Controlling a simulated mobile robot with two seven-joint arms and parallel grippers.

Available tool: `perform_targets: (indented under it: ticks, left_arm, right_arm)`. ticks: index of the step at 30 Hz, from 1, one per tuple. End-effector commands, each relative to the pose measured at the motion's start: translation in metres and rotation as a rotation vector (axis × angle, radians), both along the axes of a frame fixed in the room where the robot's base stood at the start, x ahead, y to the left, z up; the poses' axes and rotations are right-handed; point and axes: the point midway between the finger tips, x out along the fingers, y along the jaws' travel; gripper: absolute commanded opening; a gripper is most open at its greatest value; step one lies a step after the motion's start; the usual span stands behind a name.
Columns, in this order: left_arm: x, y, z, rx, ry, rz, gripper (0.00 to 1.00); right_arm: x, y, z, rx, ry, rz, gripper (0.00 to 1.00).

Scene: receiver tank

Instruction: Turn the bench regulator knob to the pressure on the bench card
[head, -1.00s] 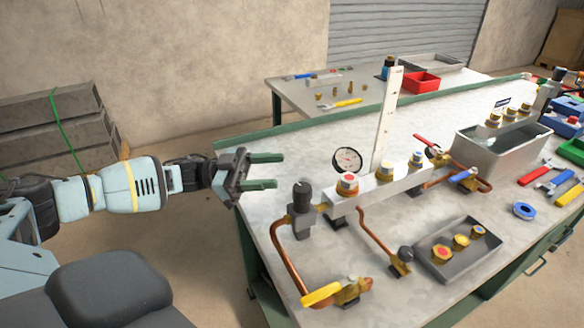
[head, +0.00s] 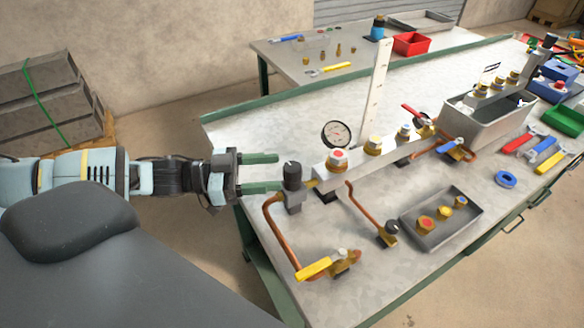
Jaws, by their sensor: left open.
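The regulator knob (head: 292,172) is a black upright cylinder on a grey regulator body (head: 294,199) at the left end of the bench manifold. My left gripper (head: 279,172) is open, with two green fingers pointing right. Its fingertips are just left of the knob, one farther back than the other; whether they touch it I cannot tell. Nothing is held. A round dial gauge (head: 337,134) stands behind the manifold, its reading too small to make out. A tall white strip (head: 376,95) stands upright behind the manifold; its markings are unreadable. I cannot identify the bench card. My right gripper is not in view.
The manifold block (head: 350,166) carries several brass fittings. Copper pipes and a yellow-handled valve (head: 313,269) lie in front of the regulator. A grey tray (head: 408,222) of fittings and a metal tank (head: 463,125) are to the right. The bench is bare at its back left.

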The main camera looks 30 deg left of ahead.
Motion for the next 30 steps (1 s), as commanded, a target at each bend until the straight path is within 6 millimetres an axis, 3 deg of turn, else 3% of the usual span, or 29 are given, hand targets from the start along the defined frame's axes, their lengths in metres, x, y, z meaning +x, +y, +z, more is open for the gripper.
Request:
perform_targets:
  ticks: [12, 23, 30]
  left_arm:
    - [0.029, -0.039, 0.001, -0.001, -0.003, 0.0, 0.56]
    - [0.031, -0.043, 0.0, 0.001, -0.001, -0.001, 0.56]
    - [0.031, -0.043, 0.0, 0.0, -0.001, -0.001, 0.27]
  right_arm:
    - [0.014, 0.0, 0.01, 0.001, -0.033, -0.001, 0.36]
    - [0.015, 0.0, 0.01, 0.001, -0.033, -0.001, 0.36]
    - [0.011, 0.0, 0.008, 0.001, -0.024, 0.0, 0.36]
